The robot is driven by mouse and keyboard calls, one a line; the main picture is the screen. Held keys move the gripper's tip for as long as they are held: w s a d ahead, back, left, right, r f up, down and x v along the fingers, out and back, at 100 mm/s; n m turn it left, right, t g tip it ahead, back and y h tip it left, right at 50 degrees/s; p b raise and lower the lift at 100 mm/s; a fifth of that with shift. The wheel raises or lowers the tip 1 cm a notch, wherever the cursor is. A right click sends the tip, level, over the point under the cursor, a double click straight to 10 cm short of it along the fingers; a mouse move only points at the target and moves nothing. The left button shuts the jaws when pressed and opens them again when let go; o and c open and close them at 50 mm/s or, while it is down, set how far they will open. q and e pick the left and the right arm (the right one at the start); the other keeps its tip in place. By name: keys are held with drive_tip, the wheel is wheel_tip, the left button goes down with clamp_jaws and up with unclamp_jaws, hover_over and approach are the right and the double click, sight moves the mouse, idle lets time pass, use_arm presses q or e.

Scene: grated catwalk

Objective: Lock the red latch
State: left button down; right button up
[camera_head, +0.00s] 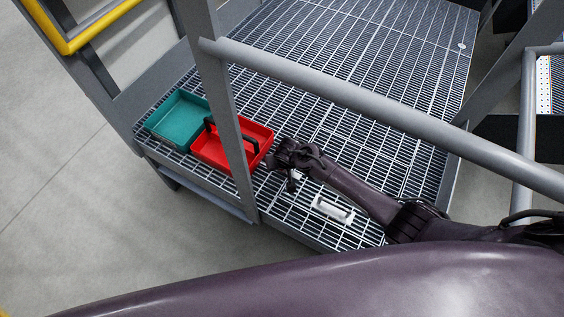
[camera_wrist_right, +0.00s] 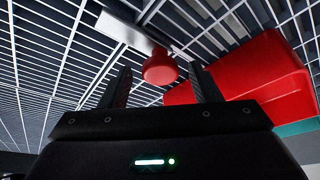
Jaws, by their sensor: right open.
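In the right wrist view, the red latch shows as a round red knob (camera_wrist_right: 160,68) at the end of a pale grey plate (camera_wrist_right: 125,31). My right gripper (camera_wrist_right: 162,86) is open, and the knob appears in the gap between its two dark fingertips, just beyond them. I cannot tell whether a finger touches it. In the head view, my right gripper (camera_head: 283,163) is low over the grating, beside the red tray's right side. The knob is hidden there by the gripper. My left gripper is not in view.
A red tray (camera_head: 208,153) with a black handle and a teal tray (camera_head: 178,119) stand on the grating (camera_head: 330,130) left of the gripper. A white bracket-like piece (camera_head: 333,210) lies below the right forearm. Grey railings (camera_head: 390,108) cross above the catwalk.

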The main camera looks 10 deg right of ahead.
drive_tip(key=shift+r, duration=0.15)
drive_tip(key=p+v, duration=0.2)
drive_tip(key=v, duration=0.5)
drive_tip(key=shift+s+r, duration=0.2)
